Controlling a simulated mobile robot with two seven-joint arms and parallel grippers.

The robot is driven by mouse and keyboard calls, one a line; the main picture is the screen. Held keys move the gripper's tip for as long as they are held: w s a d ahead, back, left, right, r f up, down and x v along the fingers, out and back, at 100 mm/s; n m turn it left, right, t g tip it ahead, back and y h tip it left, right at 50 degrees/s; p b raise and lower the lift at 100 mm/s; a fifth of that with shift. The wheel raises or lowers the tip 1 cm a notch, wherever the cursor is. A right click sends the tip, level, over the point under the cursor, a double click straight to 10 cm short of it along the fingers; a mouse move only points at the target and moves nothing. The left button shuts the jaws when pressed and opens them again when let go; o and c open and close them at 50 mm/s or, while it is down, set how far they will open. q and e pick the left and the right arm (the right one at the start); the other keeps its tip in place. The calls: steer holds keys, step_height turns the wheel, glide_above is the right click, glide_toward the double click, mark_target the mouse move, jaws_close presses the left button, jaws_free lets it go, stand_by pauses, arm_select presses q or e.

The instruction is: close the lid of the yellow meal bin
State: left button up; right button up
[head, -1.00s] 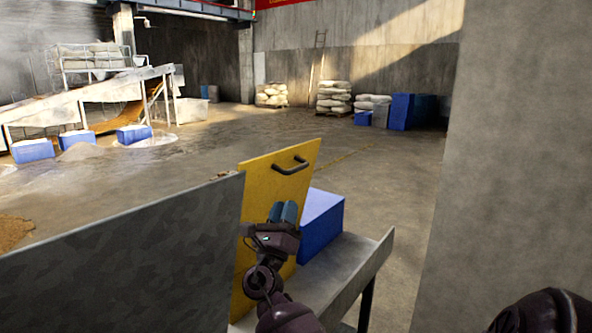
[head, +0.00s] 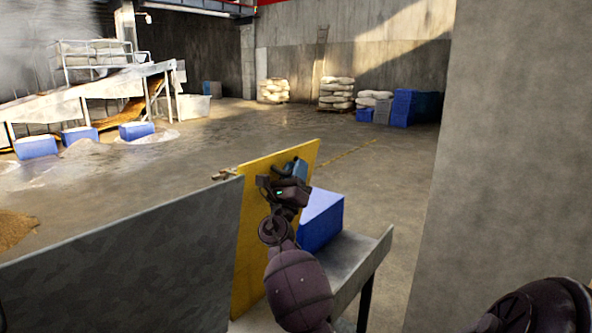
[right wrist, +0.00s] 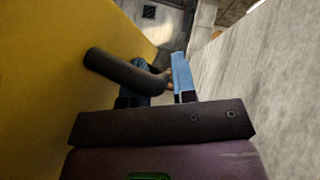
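The yellow lid (head: 262,200) of the meal bin stands up, tilted, behind a grey metal panel. Its dark bar handle (right wrist: 118,68) sticks out from the yellow face in the right wrist view. My right gripper (head: 295,168) is at the handle near the lid's upper right. In the right wrist view the two blue fingers (right wrist: 160,78) stand apart, with the handle's bent end between them. The handle hides part of the left finger, and I see no clear grip on it. My left gripper is not in view.
The grey panel (head: 120,255) fills the lower left. A blue box (head: 321,220) sits on a metal bench (head: 362,262) right of the lid. A concrete pillar (head: 510,150) stands close on the right. The floor beyond is open.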

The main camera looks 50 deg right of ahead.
mark_target(285, 158)
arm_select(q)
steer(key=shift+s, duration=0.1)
arm_select(e)
steer(key=shift+c, duration=0.4)
jaws_close()
steer(key=w+n, duration=0.1)
steer(key=w+r+t+y+p, duration=0.1)
steer(key=w+r+n+p, duration=0.1)
steer(key=shift+w+a+n+t+y, duration=0.15)
steer(key=shift+w+n+t+y, duration=0.15)
steer(key=shift+t, duration=0.1)
arm_select(q)
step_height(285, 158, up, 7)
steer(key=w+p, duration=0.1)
steer(key=p, duration=0.2)
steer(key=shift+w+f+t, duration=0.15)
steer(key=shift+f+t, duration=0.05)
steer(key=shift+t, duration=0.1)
arm_select(e)
steer(key=w+n+t+y, duration=0.2)
steer(key=w+n, duration=0.3)
steer(key=w, duration=0.3)
steer(key=shift+a+t+y, duration=0.4)
steer(key=shift+y, duration=0.4)
steer(key=shift+r, duration=0.1)
